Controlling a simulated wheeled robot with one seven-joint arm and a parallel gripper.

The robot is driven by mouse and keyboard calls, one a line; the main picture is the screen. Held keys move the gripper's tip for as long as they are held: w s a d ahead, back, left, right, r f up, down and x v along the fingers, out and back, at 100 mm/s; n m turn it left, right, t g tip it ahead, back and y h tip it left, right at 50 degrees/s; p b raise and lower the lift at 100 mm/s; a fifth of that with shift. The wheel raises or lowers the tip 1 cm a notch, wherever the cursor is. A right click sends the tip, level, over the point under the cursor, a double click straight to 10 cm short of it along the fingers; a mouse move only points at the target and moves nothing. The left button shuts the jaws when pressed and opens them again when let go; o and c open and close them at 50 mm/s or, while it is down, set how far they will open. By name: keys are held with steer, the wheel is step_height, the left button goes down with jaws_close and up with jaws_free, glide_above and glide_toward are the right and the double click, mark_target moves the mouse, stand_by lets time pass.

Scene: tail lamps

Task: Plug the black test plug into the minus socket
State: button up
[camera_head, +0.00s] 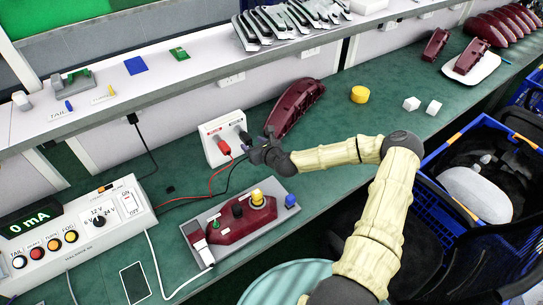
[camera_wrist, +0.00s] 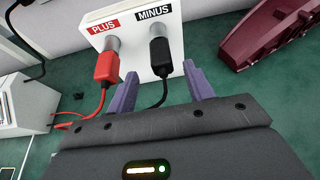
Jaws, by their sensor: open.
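The white socket box (camera_head: 211,150) stands on the green bench; the wrist view shows its PLUS and MINUS labels. The black test plug (camera_wrist: 159,54) sits at the minus socket (camera_wrist: 154,30), in line with its metal sleeve, and its cable hangs down. How deep it sits I cannot tell. The red plug (camera_wrist: 106,65) is at the plus socket (camera_wrist: 111,42). My gripper (camera_wrist: 162,86) is open, its two purple fingers apart on either side of the black cable, just below and in front of the plug. In the head view my gripper (camera_head: 258,150) is right of the box.
A dark red lamp housing (camera_head: 296,108) lies right of the box. A grey fixture with a red lamp (camera_head: 240,218) is in front. The power supply (camera_head: 95,232) stands at the left. A yellow cylinder (camera_head: 359,94) and white cubes (camera_head: 411,104) lie further right.

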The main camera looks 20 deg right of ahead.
steer(key=b+v, duration=0.2)
steer(key=v, duration=1.1)
steer(key=shift+s, duration=0.35)
steer(key=shift+r, duration=0.1)
